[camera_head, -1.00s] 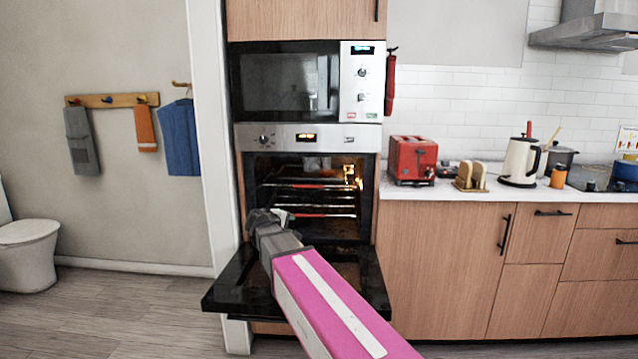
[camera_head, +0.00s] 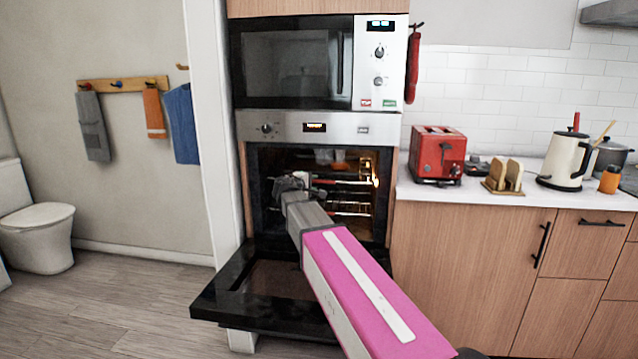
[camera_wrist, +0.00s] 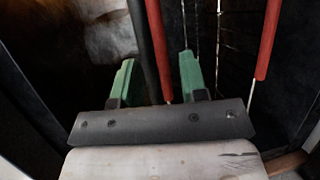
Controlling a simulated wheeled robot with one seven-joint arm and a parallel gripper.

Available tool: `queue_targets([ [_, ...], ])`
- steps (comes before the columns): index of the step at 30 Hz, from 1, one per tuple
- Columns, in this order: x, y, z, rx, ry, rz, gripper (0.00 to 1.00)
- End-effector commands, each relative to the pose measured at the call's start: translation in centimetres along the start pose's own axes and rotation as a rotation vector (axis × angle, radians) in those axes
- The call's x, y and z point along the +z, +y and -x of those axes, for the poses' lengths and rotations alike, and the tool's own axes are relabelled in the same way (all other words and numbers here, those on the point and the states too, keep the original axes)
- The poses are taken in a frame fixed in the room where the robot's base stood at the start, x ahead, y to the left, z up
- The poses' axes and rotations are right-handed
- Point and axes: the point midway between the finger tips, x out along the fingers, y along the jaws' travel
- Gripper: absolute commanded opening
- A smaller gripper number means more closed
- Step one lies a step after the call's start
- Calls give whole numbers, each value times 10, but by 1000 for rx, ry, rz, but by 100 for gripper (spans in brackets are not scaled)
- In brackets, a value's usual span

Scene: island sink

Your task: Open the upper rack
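The oven (camera_head: 315,127) is open, with its door (camera_head: 270,300) folded down. Inside are an upper rack (camera_head: 338,181) and a lower rack (camera_head: 350,213), each with a red front bar. My gripper (camera_head: 290,182) is at the left of the oven mouth, level with the upper rack. In the wrist view, the two green fingers of my gripper (camera_wrist: 157,60) are apart. One red bar (camera_wrist: 157,45) runs between them, apparently the upper rack's, and a second red bar (camera_wrist: 268,40) lies to the right, outside them. Whether a finger touches the bar is unclear.
A microwave (camera_head: 295,65) sits above the oven. The counter to the right holds a red toaster (camera_head: 438,153), a bread holder (camera_head: 503,175) and a kettle (camera_head: 563,160). A white wall edge (camera_head: 208,130) stands close on the left.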

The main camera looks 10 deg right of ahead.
Motion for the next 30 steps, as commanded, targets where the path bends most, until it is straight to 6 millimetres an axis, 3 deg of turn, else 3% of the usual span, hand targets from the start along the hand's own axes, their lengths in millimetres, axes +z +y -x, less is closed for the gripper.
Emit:
queue_targets([
  [3,-2,0,-23,-1,-1,0,40],
  [9,-1,0,-45,-1,-1,0,40],
  [22,0,0,-52,0,0,-1,40],
  [26,0,0,-52,-1,0,-1,0],
  [30,0,-1,-52,-2,0,0,0],
])
